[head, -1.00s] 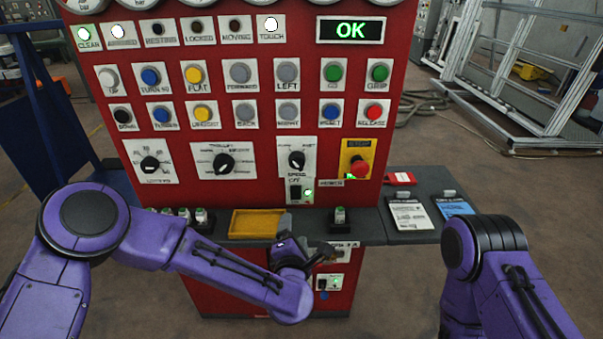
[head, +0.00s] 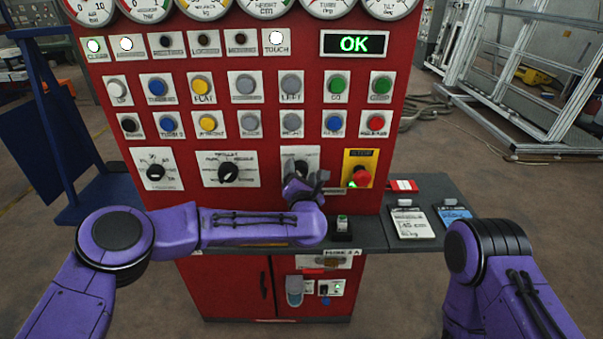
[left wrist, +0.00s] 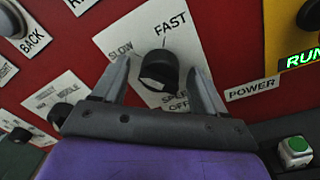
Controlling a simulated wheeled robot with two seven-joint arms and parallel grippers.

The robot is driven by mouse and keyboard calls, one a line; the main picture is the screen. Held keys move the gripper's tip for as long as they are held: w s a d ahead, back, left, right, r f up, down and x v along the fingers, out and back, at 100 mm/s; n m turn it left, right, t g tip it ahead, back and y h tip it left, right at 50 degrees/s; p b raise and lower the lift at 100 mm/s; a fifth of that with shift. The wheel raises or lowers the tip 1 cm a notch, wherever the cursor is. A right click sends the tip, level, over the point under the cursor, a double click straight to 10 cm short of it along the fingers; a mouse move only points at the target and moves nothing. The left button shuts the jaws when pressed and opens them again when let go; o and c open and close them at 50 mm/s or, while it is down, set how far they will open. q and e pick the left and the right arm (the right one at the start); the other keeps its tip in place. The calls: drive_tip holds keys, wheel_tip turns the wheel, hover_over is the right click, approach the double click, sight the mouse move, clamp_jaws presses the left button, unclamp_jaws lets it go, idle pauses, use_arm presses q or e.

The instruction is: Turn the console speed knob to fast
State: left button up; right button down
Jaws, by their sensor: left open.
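The speed knob (left wrist: 158,70) is a black round knob on a white plate marked SLOW on the left and FAST at the upper right, on the red console. In the left wrist view my left gripper (left wrist: 162,75) is open, with one finger on each side of the knob. A gap shows between each finger and the knob. In the head view my left gripper (head: 306,180) is in front of the speed plate (head: 300,154) and hides its lower part. The right gripper is out of view.
A red stop button (head: 361,177) on a yellow plate sits just right of the speed plate. Rows of buttons are above. A grey shelf (head: 375,234) with a small green-topped switch (head: 342,228) runs below.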

use_arm(q)
drive_tip(key=c, duration=1)
